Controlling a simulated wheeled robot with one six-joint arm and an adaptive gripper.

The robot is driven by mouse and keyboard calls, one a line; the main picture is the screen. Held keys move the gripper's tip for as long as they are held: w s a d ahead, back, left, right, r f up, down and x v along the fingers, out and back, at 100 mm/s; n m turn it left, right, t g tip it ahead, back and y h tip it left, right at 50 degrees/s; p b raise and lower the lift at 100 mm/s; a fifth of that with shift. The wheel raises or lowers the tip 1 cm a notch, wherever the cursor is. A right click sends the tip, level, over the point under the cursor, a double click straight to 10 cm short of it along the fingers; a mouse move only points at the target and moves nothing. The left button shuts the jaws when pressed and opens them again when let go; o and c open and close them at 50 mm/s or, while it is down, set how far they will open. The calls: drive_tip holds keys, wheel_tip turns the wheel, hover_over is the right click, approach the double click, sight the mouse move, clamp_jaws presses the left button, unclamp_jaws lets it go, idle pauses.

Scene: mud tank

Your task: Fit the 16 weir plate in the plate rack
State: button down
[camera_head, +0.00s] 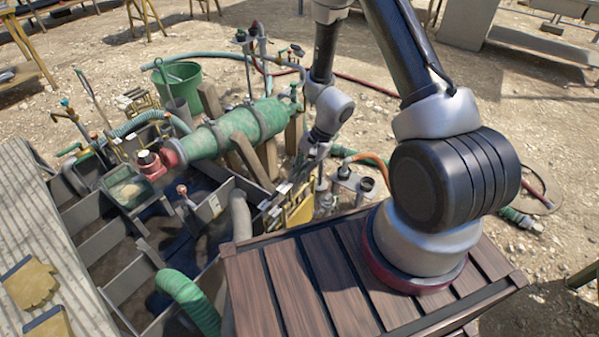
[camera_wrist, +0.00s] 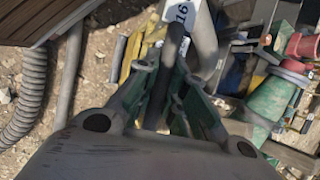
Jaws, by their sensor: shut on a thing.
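My gripper (camera_wrist: 168,98) is shut on a dark grey bar-like piece, seen nearly end-on between its fingers in the wrist view. A white tag reading 16 (camera_wrist: 181,13) shows at the far end of this piece, so it appears to be the 16 weir plate (camera_wrist: 172,48). In the head view my gripper (camera_head: 309,168) points down beside the right end of the tank, above yellow plate-like parts with white tags (camera_head: 300,209). These may be the plate rack; I cannot tell surely. Yellow parts (camera_wrist: 134,52) also show beyond the fingers in the wrist view. The plate's lower edge is hidden.
A green cylinder (camera_head: 235,130) with a red end lies across the compartmented tank (camera_head: 95,242). A green bucket (camera_head: 178,82) stands behind. Hoses, including a ribbed one (camera_wrist: 28,95), run around. A wooden deck (camera_head: 300,285) lies in front. Yellow gloves (camera_head: 30,283) rest at left.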

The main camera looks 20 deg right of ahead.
idle(0.4)
wheel_tip(320, 180, down, 6)
drive_tip(key=shift+f, duration=0.15)
idle(0.7)
drive_tip(key=shift+f, duration=0.1)
drive_tip(key=shift+f, duration=4.7)
drive_tip(key=c, duration=1.4)
unclamp_jaws()
